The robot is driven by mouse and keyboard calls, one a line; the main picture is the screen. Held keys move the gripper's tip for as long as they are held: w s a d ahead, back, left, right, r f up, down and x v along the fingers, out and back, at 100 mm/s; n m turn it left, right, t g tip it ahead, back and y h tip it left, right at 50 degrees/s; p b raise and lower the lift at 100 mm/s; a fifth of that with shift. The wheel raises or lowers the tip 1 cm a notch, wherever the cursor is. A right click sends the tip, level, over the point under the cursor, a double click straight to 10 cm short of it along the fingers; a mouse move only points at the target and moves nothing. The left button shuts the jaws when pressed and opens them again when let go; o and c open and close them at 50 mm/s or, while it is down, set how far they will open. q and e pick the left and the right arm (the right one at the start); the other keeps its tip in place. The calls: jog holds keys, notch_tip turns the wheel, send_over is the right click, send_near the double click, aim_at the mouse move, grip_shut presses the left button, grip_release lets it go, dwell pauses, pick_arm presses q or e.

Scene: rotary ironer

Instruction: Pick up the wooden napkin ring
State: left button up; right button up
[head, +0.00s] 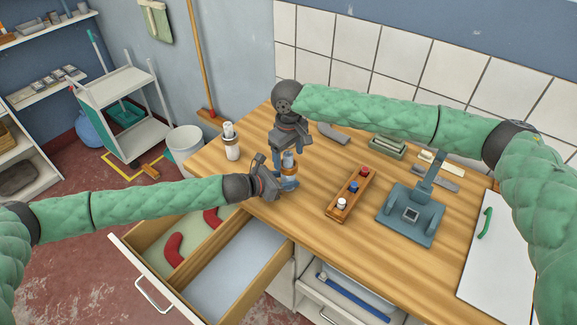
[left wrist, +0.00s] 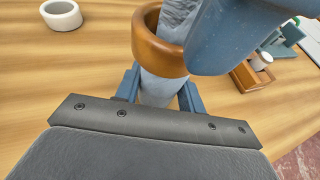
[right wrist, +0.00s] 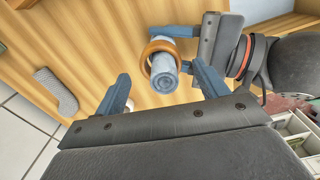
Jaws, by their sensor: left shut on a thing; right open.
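The wooden napkin ring (head: 289,171) sits around an upright blue-grey rolled napkin (head: 288,158) near the table's front left edge. In the left wrist view the ring (left wrist: 160,58) is above my left fingers. My left gripper (left wrist: 158,92) is shut on the roll below the ring. My right gripper (head: 287,152) comes down from above, open. In the right wrist view its fingers (right wrist: 163,82) stand on either side of the roll's end (right wrist: 164,76) and the ring (right wrist: 150,52), with gaps visible. In the left wrist view a right finger partly hides the ring.
A white roll with a tan band (head: 232,146) stands at the left. A wooden rack with coloured pegs (head: 344,208) and a blue-grey stand (head: 398,224) are to the right. An open drawer (head: 268,247) juts out in front.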

notch_tip(320, 180, down, 3)
jog(key=shift+r, duration=0.15)
jog(key=c, duration=1)
jog(key=shift+c, duration=0.2)
notch_tip(320, 180, up, 18)
pick_arm(q)
jog(key=o, duration=1.1)
jog(key=shift+c, duration=0.2)
jog(key=shift+a, duration=0.1)
